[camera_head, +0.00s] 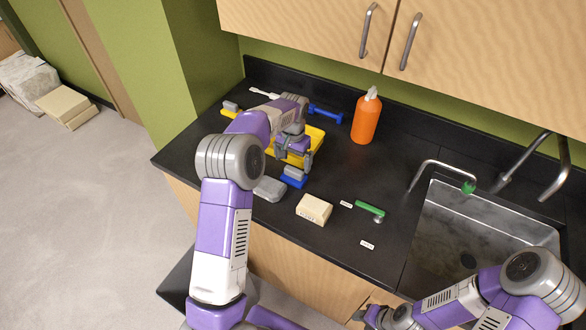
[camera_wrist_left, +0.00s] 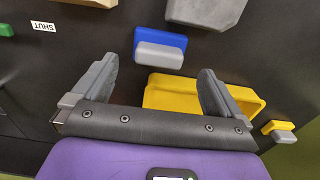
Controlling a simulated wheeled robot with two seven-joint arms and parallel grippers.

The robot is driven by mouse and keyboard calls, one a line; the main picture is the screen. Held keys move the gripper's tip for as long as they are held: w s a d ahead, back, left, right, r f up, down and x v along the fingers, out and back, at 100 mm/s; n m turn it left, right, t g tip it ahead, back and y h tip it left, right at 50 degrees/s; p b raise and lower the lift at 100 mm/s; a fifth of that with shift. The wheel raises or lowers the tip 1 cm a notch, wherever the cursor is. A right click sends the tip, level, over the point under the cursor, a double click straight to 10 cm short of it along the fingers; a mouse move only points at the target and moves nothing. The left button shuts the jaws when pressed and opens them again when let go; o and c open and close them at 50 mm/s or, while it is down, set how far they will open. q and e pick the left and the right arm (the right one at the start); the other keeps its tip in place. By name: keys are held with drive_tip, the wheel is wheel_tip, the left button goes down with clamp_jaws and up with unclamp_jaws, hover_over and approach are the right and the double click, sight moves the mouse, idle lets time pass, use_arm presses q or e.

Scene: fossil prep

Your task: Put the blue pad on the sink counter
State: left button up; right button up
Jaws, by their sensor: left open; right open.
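The blue pad (camera_head: 292,181) has a grey block on top and lies on the black sink counter (camera_head: 330,250), just in front of the yellow tray (camera_head: 316,146). In the left wrist view the blue pad (camera_wrist_left: 160,48) shows ahead between the two fingers, with the yellow tray (camera_wrist_left: 170,94) beside it. My left gripper (camera_head: 293,160) is open and empty, pointing down above the counter near the pad; the finger tips look apart from the pad. My right gripper (camera_head: 378,318) is low at the bottom edge, in front of the counter, with nothing seen in it.
A grey block (camera_head: 269,189), a cream box (camera_head: 314,209) and a green-handled tool (camera_head: 370,209) lie on the counter. An orange bottle (camera_head: 366,118) and a blue dumbbell-shaped item (camera_head: 325,113) stand behind. The sink (camera_head: 480,240) is at right. Counter between tool and sink is clear.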

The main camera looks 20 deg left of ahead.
sight(293, 171)
use_arm(q)
wheel_tip(293, 171, up, 5)
drive_tip(key=shift+r, duration=0.1)
idle(0.6)
